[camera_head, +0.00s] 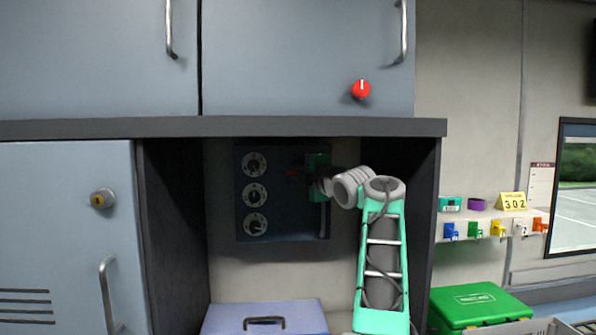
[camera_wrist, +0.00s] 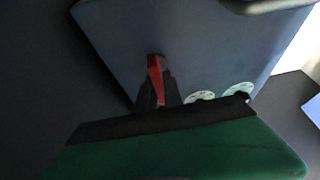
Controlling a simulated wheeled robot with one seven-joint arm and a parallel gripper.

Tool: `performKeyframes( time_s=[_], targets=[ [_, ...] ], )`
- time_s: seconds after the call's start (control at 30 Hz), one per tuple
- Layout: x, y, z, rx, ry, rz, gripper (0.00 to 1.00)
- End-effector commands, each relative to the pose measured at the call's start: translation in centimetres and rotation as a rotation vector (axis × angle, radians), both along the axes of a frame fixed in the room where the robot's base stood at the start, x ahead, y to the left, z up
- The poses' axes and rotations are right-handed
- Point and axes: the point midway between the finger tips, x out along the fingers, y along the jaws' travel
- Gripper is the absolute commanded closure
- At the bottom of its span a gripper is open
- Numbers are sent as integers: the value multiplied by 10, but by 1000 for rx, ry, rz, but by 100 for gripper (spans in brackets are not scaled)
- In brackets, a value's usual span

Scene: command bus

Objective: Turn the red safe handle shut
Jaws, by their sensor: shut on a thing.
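The safe is a dark blue-grey box (camera_head: 283,218) with three round dials down its front, set in a recess under the upper cabinets. In the wrist view, the red handle (camera_wrist: 155,72) stands out from the safe face (camera_wrist: 205,50). My gripper (camera_wrist: 157,97) is shut on the red handle, a dark finger on each side. In the head view my gripper (camera_head: 304,175) reaches the safe from the right, and its green body hides part of the safe's right side.
A red knob (camera_head: 361,89) is on the upper cabinet door. A lavender case (camera_head: 290,316) lies below the safe. The dark recess walls (camera_head: 172,220) stand on both sides. A green case (camera_head: 478,304) and a shelf with coloured hooks (camera_head: 490,215) are at right.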

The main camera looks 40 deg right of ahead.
Motion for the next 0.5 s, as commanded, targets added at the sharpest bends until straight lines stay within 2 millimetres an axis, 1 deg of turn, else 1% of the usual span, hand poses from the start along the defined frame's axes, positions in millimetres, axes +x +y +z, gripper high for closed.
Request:
performKeyframes(
  time_s=[0.47,0.5],
  targets=[
    [0,-1,0,-13,9,-2,100],
    [0,-1,0,-13,9,-2,87]
  ],
)
